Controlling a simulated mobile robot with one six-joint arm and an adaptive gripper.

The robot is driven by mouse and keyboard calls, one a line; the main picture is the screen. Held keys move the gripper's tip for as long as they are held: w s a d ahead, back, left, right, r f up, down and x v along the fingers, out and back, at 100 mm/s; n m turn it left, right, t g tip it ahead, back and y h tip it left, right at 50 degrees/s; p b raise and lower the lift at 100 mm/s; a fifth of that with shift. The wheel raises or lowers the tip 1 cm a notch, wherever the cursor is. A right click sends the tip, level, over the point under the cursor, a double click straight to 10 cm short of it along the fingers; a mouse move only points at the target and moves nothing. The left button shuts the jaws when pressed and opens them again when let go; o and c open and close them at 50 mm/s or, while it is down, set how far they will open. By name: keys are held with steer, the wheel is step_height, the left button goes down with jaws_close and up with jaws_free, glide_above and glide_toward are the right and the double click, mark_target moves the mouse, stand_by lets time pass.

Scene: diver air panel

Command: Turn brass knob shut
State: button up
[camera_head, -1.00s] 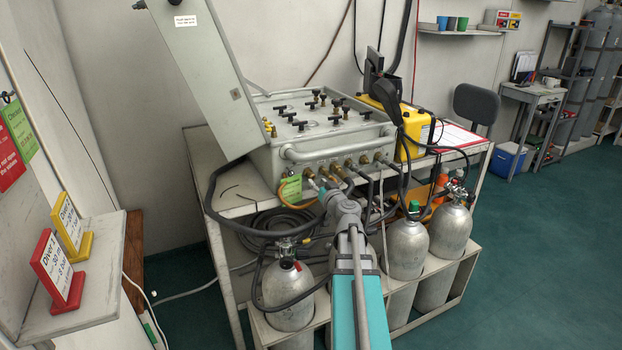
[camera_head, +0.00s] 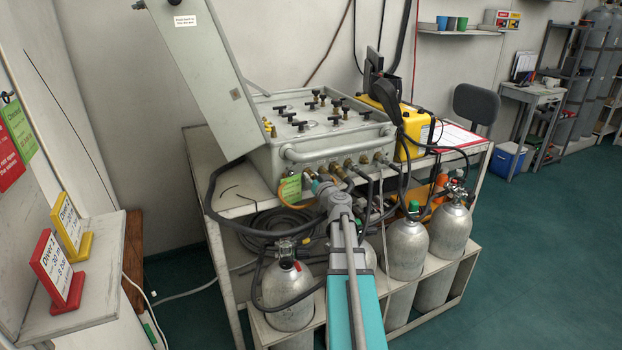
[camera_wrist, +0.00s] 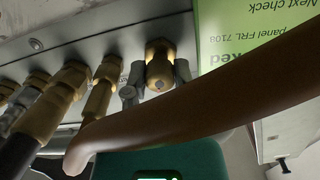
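An orange-brown hose (camera_wrist: 180,118) crosses in front and hides part of the fingers. In the head view my gripper (camera_head: 311,178) is at the left part of the front fittings of the grey air panel (camera_head: 325,133), and the knob cannot be made out there.
A green check tag (camera_head: 291,188) hangs left of my gripper; it also fills the upper right of the wrist view (camera_wrist: 245,35). Brass hose fittings (camera_wrist: 68,87) stand close by on the left. Grey cylinders (camera_head: 407,248) stand below in the rack.

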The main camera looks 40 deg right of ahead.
jaws_close()
steer(key=shift+s+a, duration=0.1)
steer(key=shift+a, duration=0.15)
steer(key=shift+d, duration=0.15)
steer(key=shift+m, duration=0.3)
steer(key=m, duration=0.6)
steer(key=shift+d, duration=0.1)
steer(key=m, duration=0.7)
steer(key=shift+m, duration=0.3)
